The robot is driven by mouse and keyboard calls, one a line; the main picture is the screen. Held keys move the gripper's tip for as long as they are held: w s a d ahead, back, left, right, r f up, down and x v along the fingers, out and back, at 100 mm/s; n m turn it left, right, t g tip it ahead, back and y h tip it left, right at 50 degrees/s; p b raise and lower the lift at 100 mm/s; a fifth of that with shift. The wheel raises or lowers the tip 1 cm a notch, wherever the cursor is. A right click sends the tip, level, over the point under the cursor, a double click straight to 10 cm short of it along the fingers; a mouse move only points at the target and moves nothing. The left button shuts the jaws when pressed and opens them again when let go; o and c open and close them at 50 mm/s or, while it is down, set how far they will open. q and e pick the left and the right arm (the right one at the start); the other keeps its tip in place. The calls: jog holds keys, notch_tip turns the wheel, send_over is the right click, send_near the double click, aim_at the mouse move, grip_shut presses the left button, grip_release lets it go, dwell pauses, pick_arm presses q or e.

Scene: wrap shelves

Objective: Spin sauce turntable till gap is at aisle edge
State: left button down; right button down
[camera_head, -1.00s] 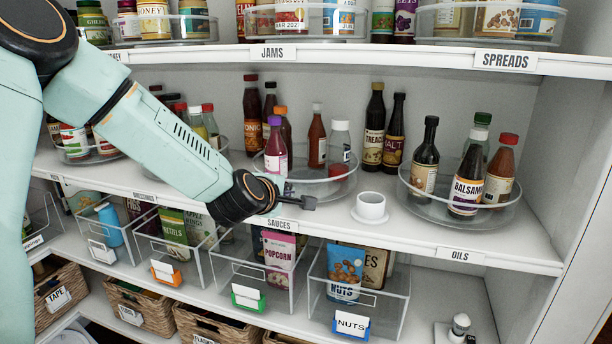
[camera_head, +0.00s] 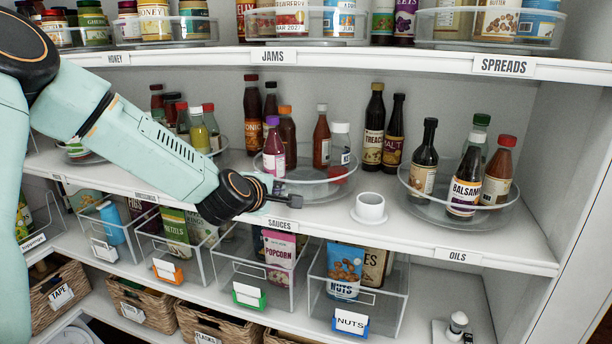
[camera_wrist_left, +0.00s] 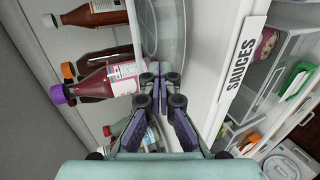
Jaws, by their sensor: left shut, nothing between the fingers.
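The sauce turntable (camera_head: 318,190) is a clear round tray with a raised rim on the middle shelf, behind the SAUCES label (camera_head: 280,224). On it stand a purple-capped bottle (camera_head: 274,155) at front left, an orange-capped bottle (camera_head: 288,135) behind it, a dark red bottle (camera_head: 321,142) at the back and a white-capped bottle (camera_head: 339,155) at right. A bare stretch shows along the front. My left gripper (camera_head: 296,201) is shut and empty at the turntable's front rim; contact is unclear. In the left wrist view its fingertips (camera_wrist_left: 160,72) are beside the rim (camera_wrist_left: 148,30). My right gripper is out of view.
A white cup (camera_head: 370,208) stands on the shelf just right of the turntable. The oils turntable (camera_head: 450,215) is farther right. Two dark bottles (camera_head: 373,135) stand behind. Clear bins (camera_head: 352,296) fill the shelf below; the jams shelf (camera_head: 400,60) is above.

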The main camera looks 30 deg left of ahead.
pick_arm(q)
jog(key=shift+a+r+p, duration=0.15)
jog(key=shift+a+p, duration=0.3)
jog(key=shift+a, duration=0.85)
jog(key=shift+s, duration=0.1)
